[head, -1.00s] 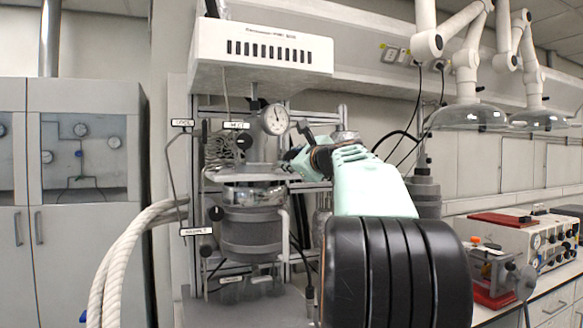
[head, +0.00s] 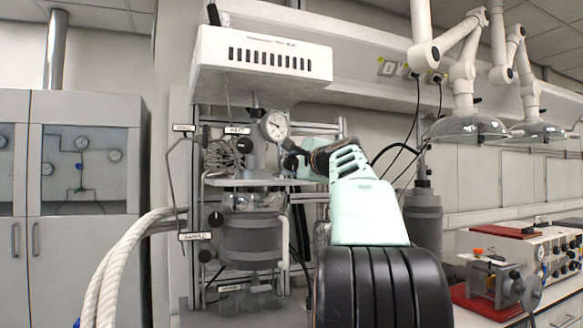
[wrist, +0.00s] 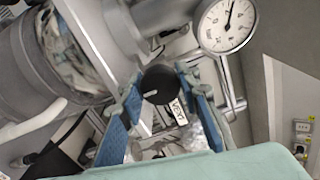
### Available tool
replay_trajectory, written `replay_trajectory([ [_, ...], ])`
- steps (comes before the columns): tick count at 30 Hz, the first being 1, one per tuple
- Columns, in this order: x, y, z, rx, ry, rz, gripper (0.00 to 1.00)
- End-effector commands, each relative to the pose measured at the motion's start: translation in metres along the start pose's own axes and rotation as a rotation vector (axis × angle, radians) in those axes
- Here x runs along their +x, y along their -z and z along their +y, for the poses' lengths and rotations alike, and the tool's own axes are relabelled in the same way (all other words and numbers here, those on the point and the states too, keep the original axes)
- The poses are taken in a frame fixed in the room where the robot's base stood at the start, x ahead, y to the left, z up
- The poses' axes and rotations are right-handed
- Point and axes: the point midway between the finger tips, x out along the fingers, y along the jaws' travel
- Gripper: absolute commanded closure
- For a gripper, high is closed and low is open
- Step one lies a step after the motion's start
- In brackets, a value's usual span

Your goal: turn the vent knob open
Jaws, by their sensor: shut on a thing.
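The vent knob (wrist: 158,84) is black and round with a short white mark, in the middle of the wrist view. A tilted label reading VENT (wrist: 177,110) is beside it. My gripper (wrist: 159,78) has one blue finger on each side of the knob and is shut on it. In the head view my gripper (head: 303,161) is at the right of the reactor's top plate, below the pressure gauge; there the knob cannot be made out clearly. The white-faced pressure gauge (wrist: 227,24) is at the upper right of the wrist view.
The reactor vessel (head: 252,240) stands under a white control box (head: 262,58). Thick white hoses (head: 118,262) curve at its left. A grey cabinet (head: 75,255) is farther left. A bench with instruments (head: 525,250) and lamp-like extraction hoods (head: 468,128) are at the right.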

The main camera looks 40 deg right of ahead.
Motion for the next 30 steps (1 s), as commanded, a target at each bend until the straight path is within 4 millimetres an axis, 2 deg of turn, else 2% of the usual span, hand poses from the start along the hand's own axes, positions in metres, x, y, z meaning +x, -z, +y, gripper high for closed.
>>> replay_trajectory([
  [14, 0.0001, -0.0001, 0.0006, -0.013, -0.002, -0.001, 0.94],
  [15, 0.0001, -0.0001, 0.0006, -0.013, -0.002, -0.001, 0.65],
  [19, 0.0001, -0.0001, 0.0005, -0.012, -0.001, -0.001, 0.51],
  [30, -0.0024, 0.0003, 0.0006, -0.011, -0.002, 0.000, 0.51],
])
